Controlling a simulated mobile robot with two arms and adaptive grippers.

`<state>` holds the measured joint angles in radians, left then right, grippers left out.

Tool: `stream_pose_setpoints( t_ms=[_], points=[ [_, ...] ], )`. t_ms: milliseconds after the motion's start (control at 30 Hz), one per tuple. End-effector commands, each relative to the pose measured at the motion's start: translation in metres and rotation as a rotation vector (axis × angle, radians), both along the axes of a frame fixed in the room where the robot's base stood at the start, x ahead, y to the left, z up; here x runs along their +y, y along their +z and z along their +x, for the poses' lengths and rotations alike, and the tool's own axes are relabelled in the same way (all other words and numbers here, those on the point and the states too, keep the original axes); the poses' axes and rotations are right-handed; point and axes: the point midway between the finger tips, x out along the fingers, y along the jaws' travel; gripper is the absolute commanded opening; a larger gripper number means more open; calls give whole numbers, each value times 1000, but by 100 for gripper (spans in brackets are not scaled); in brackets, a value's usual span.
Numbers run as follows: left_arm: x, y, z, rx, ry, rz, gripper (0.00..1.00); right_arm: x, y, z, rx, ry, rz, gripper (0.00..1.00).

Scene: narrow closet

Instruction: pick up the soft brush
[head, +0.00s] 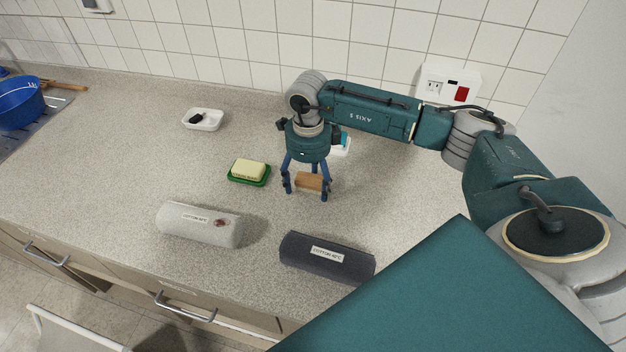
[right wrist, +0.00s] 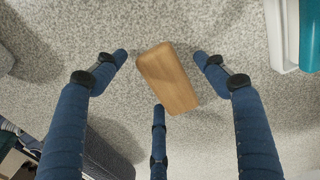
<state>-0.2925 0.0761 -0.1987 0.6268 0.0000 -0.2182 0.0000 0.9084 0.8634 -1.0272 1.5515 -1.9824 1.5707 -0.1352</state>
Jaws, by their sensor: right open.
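A light-brown wooden block (head: 310,182), which looks like the back of the soft brush, lies on the speckled worktop. No bristles show. My right gripper (head: 306,193) points down over it, with its blue fingers spread around it. In the right wrist view the block (right wrist: 167,78) lies tilted between the open fingers (right wrist: 160,72), closer to the right finger than to the left one. I see no finger clearly pressing on it. My left gripper is not in view.
A green dish with a yellow block (head: 249,169) sits left of the gripper. A white dish (head: 215,126) holds a black item. A light rolled towel (head: 185,227) and a dark one (head: 300,262) lie near the front edge. A white-and-turquoise item (head: 343,143) stands close behind the gripper.

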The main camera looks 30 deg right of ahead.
Motion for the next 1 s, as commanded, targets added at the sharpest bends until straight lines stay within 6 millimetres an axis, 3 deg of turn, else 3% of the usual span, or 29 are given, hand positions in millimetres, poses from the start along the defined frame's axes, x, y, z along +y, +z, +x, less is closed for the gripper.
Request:
stream_pose_setpoints(
  t_ms=[133, 367, 767, 1000],
  points=[
    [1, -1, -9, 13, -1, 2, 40, 0, 0, 0, 0, 0, 0, 68],
    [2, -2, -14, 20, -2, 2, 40, 0, 0, 0, 0, 0, 0, 22],
    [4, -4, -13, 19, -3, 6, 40, 0, 6, 1, -2, -1, 1, 22],
    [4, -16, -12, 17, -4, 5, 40, 0, 38, 2, -7, -1, 2, 22]
  ],
)
